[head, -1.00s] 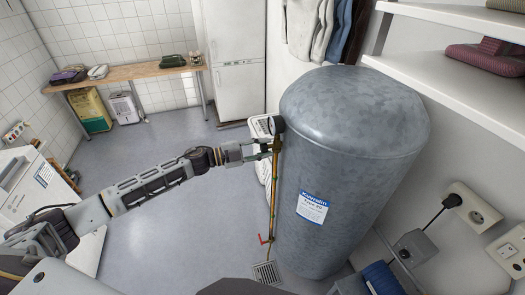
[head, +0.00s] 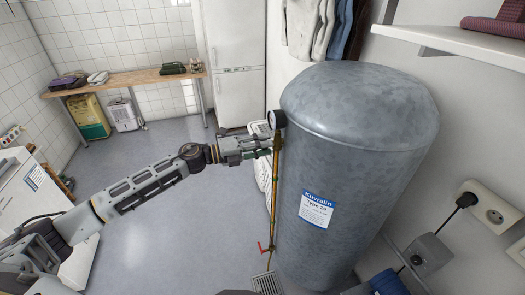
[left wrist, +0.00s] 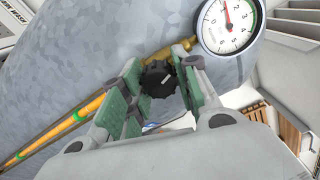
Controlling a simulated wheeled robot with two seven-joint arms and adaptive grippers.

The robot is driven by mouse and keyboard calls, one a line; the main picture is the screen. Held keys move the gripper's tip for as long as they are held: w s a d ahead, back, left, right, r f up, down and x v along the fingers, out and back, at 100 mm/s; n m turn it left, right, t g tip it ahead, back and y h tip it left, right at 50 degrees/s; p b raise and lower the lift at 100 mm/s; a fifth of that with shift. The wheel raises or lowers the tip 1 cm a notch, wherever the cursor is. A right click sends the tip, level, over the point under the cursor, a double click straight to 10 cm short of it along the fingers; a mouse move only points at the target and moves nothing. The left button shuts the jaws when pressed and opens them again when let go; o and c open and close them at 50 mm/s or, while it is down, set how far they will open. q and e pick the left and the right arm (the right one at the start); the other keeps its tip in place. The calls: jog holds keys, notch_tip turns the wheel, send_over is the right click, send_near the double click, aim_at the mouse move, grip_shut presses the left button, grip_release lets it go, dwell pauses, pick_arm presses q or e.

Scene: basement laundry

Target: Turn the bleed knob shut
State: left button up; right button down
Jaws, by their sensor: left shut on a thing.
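In the head view my left gripper (head: 266,146) reaches the top of the brass pipe (head: 273,195) beside the tank (head: 350,125); the knob is hidden there. My right gripper is not in view.
A round pressure gauge (left wrist: 228,25) sits close to the fingers, its needle near 1. A red lever (head: 265,248) is low on the pipe, above a floor drain (head: 266,283). A shelf (head: 455,42) and wall sockets are at right. The floor at left is open.

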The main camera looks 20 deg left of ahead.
pick_arm(q)
jog(key=shift+f+m+b, duration=0.2)
jog(key=shift+m+b, duration=0.35)
jog(key=shift+m, duration=0.15)
jog(key=shift+m+b, duration=0.5)
jog(key=shift+m, duration=0.1)
jog(key=shift+m+b, duration=0.55)
jog(key=shift+m, duration=0.15)
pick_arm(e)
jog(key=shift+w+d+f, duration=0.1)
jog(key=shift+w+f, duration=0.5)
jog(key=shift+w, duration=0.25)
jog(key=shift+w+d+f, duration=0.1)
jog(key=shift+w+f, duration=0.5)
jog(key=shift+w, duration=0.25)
pick_arm(q)
jog(key=o, duration=1)
jog(key=shift+r, duration=0.1)
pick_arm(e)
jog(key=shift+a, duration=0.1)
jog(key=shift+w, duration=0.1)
pick_arm(q)
jog(key=shift+a, duration=0.15)
